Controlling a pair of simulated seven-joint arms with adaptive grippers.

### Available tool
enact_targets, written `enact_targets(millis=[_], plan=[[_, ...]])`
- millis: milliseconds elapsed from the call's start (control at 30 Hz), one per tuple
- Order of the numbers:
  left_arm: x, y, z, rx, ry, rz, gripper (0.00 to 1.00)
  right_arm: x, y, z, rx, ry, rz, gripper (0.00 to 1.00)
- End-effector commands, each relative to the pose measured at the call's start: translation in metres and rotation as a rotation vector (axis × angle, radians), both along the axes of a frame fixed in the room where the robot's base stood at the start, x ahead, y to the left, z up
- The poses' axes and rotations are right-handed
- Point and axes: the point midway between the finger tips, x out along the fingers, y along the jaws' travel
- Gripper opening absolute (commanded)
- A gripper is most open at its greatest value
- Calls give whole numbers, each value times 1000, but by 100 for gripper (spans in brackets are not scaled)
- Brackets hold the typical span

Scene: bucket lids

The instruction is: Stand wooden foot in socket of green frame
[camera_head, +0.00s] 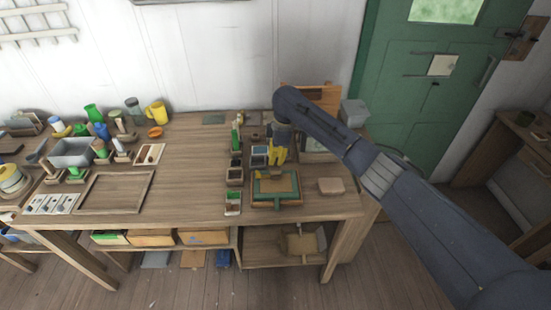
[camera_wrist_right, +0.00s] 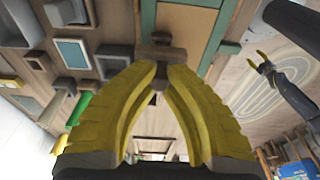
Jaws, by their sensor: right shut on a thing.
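The green frame (camera_head: 288,188) lies flat near the table's front edge, right of the middle in the head view. Part of it shows at the top of the right wrist view (camera_wrist_right: 147,22). My right gripper (camera_head: 277,156) is just behind the frame, its yellow fingers pointing down. It is shut on a small brown wooden piece (camera_wrist_right: 160,52), which looks like the wooden foot, at the fingertips. The frame's socket is not clear to see. A dark jointed arm with small yellow tips, seemingly my left gripper (camera_wrist_right: 258,61), shows at right in the wrist view, too small to judge.
Small trays and green items (camera_head: 235,172) stand close left of the frame. A light brown block (camera_head: 331,186) lies to its right. A flat wooden tray (camera_head: 88,194) lies at left. The table between tray and small trays is clear.

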Motion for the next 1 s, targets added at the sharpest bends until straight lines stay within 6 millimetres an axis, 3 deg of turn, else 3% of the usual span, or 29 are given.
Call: enact_targets(millis=[767,800,1000], plan=[[0,0,0,0,0,0,44,0,0,-10,-9,1,0,0],[0,0,0,0,0,0,44,0,0,-10,-9,1,0,13],[0,0,0,0,0,0,44,0,0,-10,-9,1,0,34]])
